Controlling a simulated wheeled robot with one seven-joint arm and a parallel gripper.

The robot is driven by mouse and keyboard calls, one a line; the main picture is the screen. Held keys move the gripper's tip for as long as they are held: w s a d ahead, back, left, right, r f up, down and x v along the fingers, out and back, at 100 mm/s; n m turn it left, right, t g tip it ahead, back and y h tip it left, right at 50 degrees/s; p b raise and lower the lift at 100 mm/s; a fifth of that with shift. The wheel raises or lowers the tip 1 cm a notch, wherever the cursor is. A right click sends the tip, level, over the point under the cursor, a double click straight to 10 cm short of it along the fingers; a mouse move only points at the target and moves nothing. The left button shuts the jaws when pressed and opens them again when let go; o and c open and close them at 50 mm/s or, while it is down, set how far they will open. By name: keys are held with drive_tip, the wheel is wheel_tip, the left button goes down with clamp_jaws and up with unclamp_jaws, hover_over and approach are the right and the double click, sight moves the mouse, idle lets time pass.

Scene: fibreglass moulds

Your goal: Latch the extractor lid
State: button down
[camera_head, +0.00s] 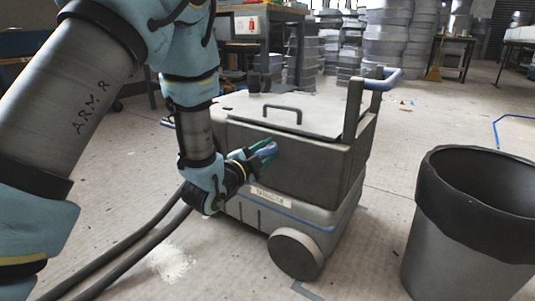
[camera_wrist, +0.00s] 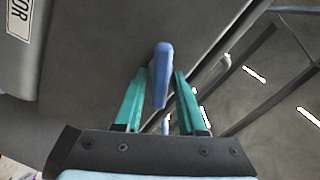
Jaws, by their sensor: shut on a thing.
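The extractor is a grey wheeled box (camera_head: 240,206) with a flat lid (camera_head: 320,109) lying down on its top. The lid carries a dark bar handle (camera_head: 283,108). My gripper (camera_head: 270,150) is at the upper front side of the box, below the lid edge. In the wrist view, a blue latch lever (camera_wrist: 161,70) stands between my teal fingers (camera_wrist: 160,82), and they are shut on it. Its far end sticks out past the fingertips. In the head view, my fingers largely hide the latch, and how it meets the lid cannot be told.
A black-rimmed grey bin (camera_head: 468,220) stands close on the right. A blue push handle (camera_head: 384,79) rises at the extractor's back right. Dark hoses (camera_head: 120,247) run across the floor at lower left. Tables and stacked moulds (camera_head: 388,40) fill the background.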

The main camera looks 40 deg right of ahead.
drive_tip(key=m, duration=0.2)
drive_tip(key=m+b, duration=0.1)
drive_tip(key=m, duration=0.2)
drive_tip(key=shift+f+m, duration=0.2)
drive_tip(key=shift+m, duration=0.1)
idle(0.5)
drive_tip(key=c, duration=0.8)
unclamp_jaws()
drive_tip(key=shift+o, duration=0.2)
drive_tip(key=p+v, duration=0.2)
drive_tip(key=v, duration=0.9)
drive_tip(key=shift+p, duration=0.4)
